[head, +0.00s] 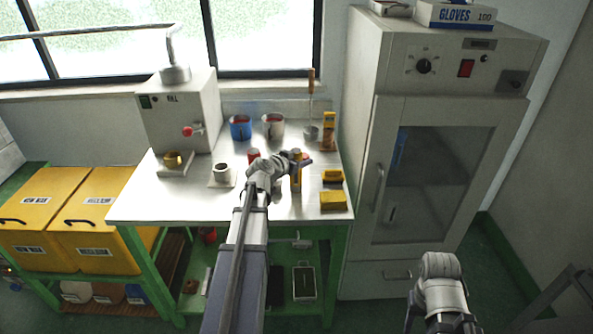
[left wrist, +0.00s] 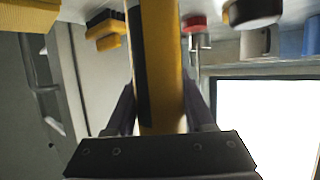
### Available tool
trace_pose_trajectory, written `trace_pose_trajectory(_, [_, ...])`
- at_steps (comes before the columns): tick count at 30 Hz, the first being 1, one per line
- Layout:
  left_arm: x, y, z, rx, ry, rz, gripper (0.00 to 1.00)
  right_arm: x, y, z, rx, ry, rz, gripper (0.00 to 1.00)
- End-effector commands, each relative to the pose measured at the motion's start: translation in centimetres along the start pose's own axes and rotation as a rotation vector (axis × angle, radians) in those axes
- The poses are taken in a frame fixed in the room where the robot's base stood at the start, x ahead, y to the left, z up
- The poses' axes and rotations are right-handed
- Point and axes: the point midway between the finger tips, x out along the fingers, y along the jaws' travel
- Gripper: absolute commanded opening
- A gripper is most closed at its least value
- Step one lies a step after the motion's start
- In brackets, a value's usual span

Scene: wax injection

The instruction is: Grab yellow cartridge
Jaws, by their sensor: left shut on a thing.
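The yellow cartridge (left wrist: 172,62) runs up the middle of the left wrist view, with a dark strip along one side. My left gripper (left wrist: 160,112) is shut on it, one finger on each side. In the head view my left gripper (head: 295,160) is above the steel table, and the cartridge (head: 296,183) shows as a small upright yellow-brown piece there, partly hidden by the gripper. I cannot tell whether its end touches the table. Part of my right arm shows at the lower right of the head view, but its fingers do not.
The machine (head: 180,112) stands back left. A tall cabinet (head: 440,165) borders the right.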

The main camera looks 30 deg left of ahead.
Motion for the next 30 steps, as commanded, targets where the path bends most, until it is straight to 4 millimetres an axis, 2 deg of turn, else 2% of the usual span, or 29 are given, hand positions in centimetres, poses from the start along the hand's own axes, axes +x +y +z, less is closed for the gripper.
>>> trace_pose_trajectory(5, [-0.1,0.0,-0.1,0.0,0.0,0.0,0.0,-0.1,0.0,0.0,0.0,0.0,0.0,0.5])
trace_pose_trajectory(11, [-0.5,0.0,-1.2,0.0,0.0,0.0,0.0,-1.3,0.1,0.1,0.0,0.0,0.0,0.5])
trace_pose_trajectory(17, [-1.5,0.0,-3.6,0.0,0.0,0.0,0.0,-3.9,0.4,0.2,0.0,0.0,0.0,0.5])
trace_pose_trajectory(24, [-3.0,0.0,-7.2,0.0,0.0,0.0,0.0,-7.7,0.7,0.5,0.0,0.0,0.0,0.5])
trace_pose_trajectory(30, [-3.8,0.0,-9.1,0.0,0.0,0.0,0.0,-9.8,0.9,0.6,0.0,0.0,0.0,0.5])
